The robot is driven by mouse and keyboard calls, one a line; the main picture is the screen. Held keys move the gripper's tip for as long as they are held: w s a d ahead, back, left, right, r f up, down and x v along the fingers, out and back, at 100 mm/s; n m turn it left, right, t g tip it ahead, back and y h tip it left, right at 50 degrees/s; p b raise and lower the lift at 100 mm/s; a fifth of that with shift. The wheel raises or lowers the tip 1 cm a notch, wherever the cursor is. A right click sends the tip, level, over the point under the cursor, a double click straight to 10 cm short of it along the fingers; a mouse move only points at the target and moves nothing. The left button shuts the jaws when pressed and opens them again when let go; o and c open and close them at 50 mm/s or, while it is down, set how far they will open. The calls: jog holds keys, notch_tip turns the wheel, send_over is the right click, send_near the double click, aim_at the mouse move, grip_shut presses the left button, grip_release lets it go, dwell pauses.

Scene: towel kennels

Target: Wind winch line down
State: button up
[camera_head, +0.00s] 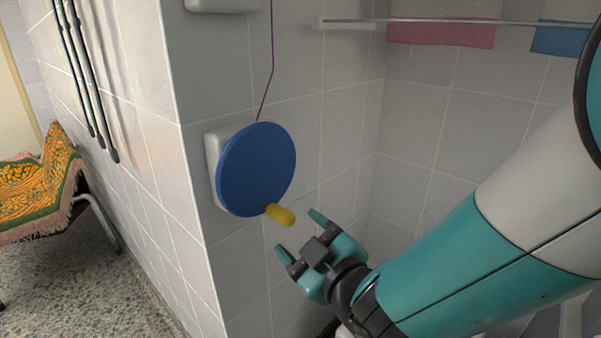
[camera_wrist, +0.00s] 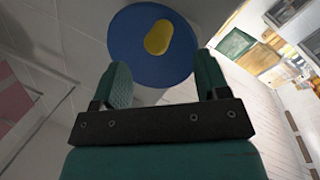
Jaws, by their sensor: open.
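The winch is a blue disc (camera_head: 256,168) on a white wall mount (camera_head: 212,160), set on the tiled wall. A yellow handle (camera_head: 280,214) sticks out from the disc near its lower edge. A thin dark line (camera_head: 272,55) runs up the wall from the top of the disc. My gripper (camera_head: 299,234) is open and empty, just below and to the right of the handle, apart from it. In the wrist view the disc (camera_wrist: 120,45) and the yellow handle (camera_wrist: 158,37) lie ahead, beyond and between my open fingers (camera_wrist: 164,82).
A metal rail (camera_head: 450,21) with a pink towel (camera_head: 440,34) and a blue towel (camera_head: 560,40) is at the upper right. Dark rods (camera_head: 88,80) hang on the wall at left, above a chair with a patterned cloth (camera_head: 35,190). The wall corner stands left of the winch.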

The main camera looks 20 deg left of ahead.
aim_at(280, 214)
jog(key=shift+w+a+r+p, duration=0.3)
jog(key=shift+a+p, duration=0.1)
jog(key=shift+p, duration=0.5)
jog(key=p+x, duration=0.5)
jog(key=p, duration=0.2)
jog(key=shift+w+a, duration=0.1)
jog(key=shift+w+a+f+p, duration=0.15)
jog(key=shift+w+a+p, duration=0.15)
jog(key=shift+a+p, duration=0.25)
jog(key=shift+w+f, duration=0.1)
jog(key=shift+f, duration=0.05)
jog(key=shift+c, duration=0.5)
jog(key=c, duration=1.1)
